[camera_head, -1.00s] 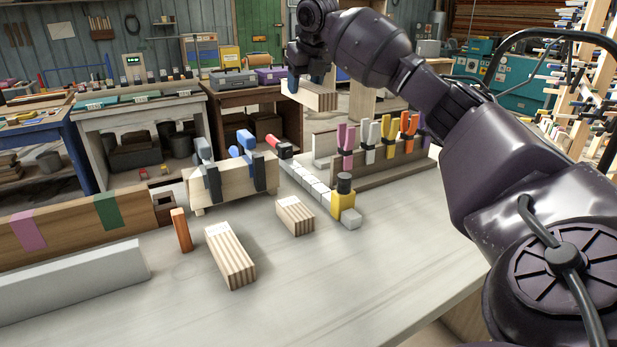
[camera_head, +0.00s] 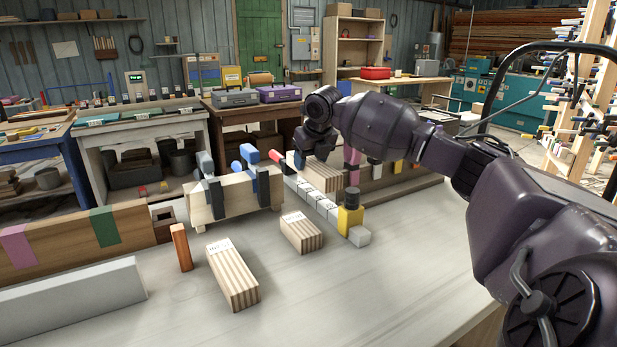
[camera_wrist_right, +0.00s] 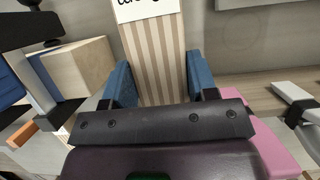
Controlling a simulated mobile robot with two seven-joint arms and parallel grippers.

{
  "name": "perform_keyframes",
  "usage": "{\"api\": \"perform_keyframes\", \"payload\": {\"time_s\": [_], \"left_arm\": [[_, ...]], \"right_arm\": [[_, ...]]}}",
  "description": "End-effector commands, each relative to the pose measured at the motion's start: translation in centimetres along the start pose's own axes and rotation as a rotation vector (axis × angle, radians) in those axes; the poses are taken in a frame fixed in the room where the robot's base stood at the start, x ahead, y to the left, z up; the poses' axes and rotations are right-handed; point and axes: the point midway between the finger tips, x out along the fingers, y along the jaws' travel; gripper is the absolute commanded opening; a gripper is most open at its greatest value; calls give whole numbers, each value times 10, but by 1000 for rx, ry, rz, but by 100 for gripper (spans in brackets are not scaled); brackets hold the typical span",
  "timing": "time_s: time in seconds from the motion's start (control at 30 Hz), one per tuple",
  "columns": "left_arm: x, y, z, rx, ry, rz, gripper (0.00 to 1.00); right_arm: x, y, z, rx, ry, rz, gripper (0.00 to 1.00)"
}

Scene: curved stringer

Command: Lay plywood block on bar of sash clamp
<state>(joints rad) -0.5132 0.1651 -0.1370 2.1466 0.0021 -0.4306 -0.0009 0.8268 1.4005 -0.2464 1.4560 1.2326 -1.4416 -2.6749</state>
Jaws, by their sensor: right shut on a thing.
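The sash clamp lies on the bench, with a pale segmented bar (camera_head: 318,203), a red end (camera_head: 277,155) and a yellow head (camera_head: 350,220) with a black knob. My right gripper (camera_head: 300,162) is shut on a striped plywood block (camera_head: 325,176) and holds it low by the bar's far part. Whether the block touches the bar cannot be told. In the right wrist view the blue fingers (camera_wrist_right: 160,82) grip both sides of the block (camera_wrist_right: 156,50). Two more plywood blocks lie on the bench, one near the bar (camera_head: 301,233), one further left (camera_head: 232,274). My left gripper is not in view.
A wooden stand with blue and dark clamps (camera_head: 232,200) stands left of the bar. A rack with coloured clamps (camera_head: 400,183) is close on the right, partly behind my arm. An orange piece (camera_head: 181,247) stands at left.

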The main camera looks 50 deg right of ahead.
Motion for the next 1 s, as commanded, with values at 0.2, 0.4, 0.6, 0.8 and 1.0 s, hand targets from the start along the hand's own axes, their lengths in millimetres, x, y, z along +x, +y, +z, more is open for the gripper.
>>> {"api": "perform_keyframes", "payload": {"time_s": [0.2,0.4,0.6,0.8,1.0], "left_arm": [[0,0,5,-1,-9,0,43],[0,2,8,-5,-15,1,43],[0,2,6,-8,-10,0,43],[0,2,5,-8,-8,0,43],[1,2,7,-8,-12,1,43]], "right_arm": [[18,0,-8,0,2,-1,18],[39,0,-16,1,1,0,18],[38,0,-16,1,-3,1,18],[40,0,-17,1,-3,1,18],[41,0,-17,0,-2,0,78]]}}
